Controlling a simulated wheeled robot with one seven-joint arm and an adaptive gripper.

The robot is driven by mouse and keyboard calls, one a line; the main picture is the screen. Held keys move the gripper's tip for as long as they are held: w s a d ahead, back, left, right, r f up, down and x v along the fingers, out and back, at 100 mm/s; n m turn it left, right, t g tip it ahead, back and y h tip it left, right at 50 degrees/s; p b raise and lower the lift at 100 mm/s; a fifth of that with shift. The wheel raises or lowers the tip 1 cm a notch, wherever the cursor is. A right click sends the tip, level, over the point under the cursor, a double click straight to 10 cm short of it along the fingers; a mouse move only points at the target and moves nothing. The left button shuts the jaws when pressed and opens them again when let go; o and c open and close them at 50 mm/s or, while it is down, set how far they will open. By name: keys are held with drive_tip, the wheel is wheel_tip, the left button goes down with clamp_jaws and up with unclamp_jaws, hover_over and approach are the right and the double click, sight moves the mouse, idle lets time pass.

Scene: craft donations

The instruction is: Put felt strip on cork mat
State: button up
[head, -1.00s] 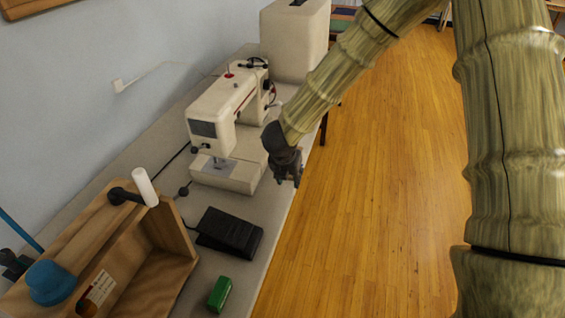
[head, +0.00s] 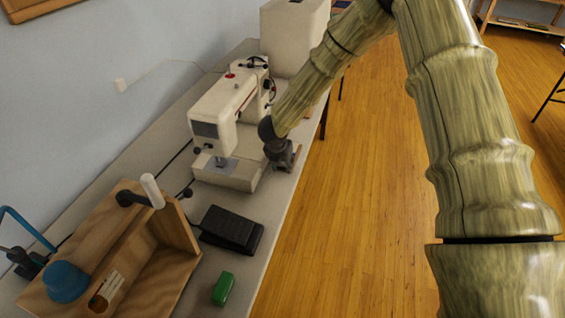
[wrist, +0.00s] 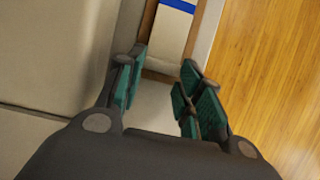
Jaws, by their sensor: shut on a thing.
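My gripper (head: 283,160) is low over the table's right edge, beside the sewing machine. The wrist view shows its green-padded fingers (wrist: 163,95) apart, with a pale, flat piece between them. I take this piece to be the felt strip (wrist: 155,107); its ends are hidden. Just beyond the fingertips is a brown-edged flat thing, which may be the cork mat (wrist: 162,76). A white piece with a blue band (wrist: 174,28) lies within its brown edges. In the head view my gripper hides most of this spot.
The sewing machine (head: 222,120) stands left of my gripper. A black pedal (head: 231,230), a green block (head: 223,288) and a wooden caddy (head: 185,240) are nearer. A beige case (head: 290,35) stands farther back. Wooden floor (head: 350,200) lies right of the table.

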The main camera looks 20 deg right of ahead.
drive_tip(key=shift+f, duration=0.15)
drive_tip(key=shift+f, duration=0.2)
drive_tip(key=o, duration=0.7)
drive_tip(key=shift+r, duration=0.1)
drive_tip(key=shift+r, duration=0.1)
drive_tip(key=b+v, duration=0.1)
drive_tip(key=v, duration=1.1)
drive_tip(key=shift+b, duration=0.3)
drive_tip(key=shift+s, duration=0.15)
